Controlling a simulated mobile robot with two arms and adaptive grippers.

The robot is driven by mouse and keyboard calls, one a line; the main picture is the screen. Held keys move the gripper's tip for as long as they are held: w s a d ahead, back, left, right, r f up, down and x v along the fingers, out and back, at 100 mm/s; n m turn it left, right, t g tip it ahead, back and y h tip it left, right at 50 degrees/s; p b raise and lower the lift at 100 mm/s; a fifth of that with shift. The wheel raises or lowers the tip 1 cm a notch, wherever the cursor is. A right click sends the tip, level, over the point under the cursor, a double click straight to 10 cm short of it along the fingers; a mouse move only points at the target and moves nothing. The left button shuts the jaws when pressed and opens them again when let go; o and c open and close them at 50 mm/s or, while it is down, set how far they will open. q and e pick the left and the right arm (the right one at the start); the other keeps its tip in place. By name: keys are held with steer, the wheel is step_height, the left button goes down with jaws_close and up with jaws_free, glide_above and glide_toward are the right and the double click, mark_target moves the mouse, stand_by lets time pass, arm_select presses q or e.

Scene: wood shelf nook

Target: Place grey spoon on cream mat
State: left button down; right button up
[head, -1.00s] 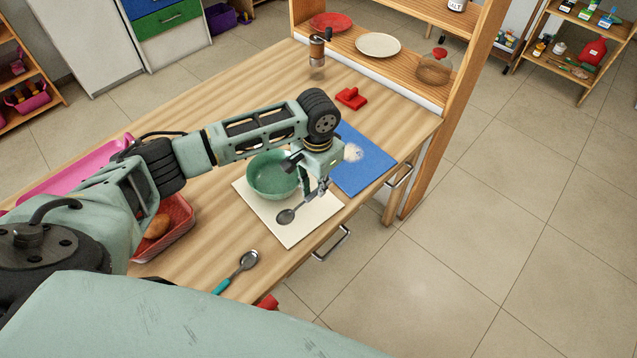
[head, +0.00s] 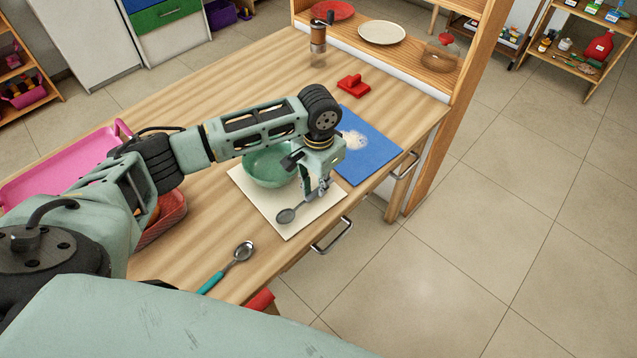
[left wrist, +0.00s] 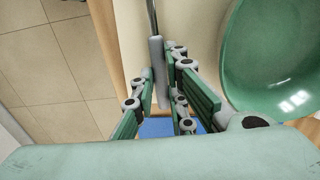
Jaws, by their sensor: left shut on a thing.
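The grey spoon (head: 287,215) is in my left gripper (head: 319,195), which is shut on its handle. In the head view the spoon's bowl hangs over or rests on the front part of the cream mat (head: 291,228); I cannot tell whether it touches. The left wrist view shows the grey handle (left wrist: 157,70) between the fingers of the gripper (left wrist: 165,95). A green bowl (head: 268,168) sits on the back part of the mat, beside the gripper, and also shows in the left wrist view (left wrist: 275,50). My right gripper is not in view.
A blue mat (head: 370,155) with a whitish patch lies right of the cream mat. A teal-handled spoon (head: 238,255) lies near the front edge. A red tray (head: 165,226) and a pink tray (head: 60,180) are left. A red object (head: 353,84) and a grinder (head: 318,45) stand behind.

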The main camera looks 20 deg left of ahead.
arm_select(q)
steer(key=shift+f, duration=0.55)
steer(key=c, duration=1.7)
jaws_free()
steer(key=shift+o, duration=0.2)
step_height(320, 180, up, 12)
steer(key=shift+f, duration=0.1)
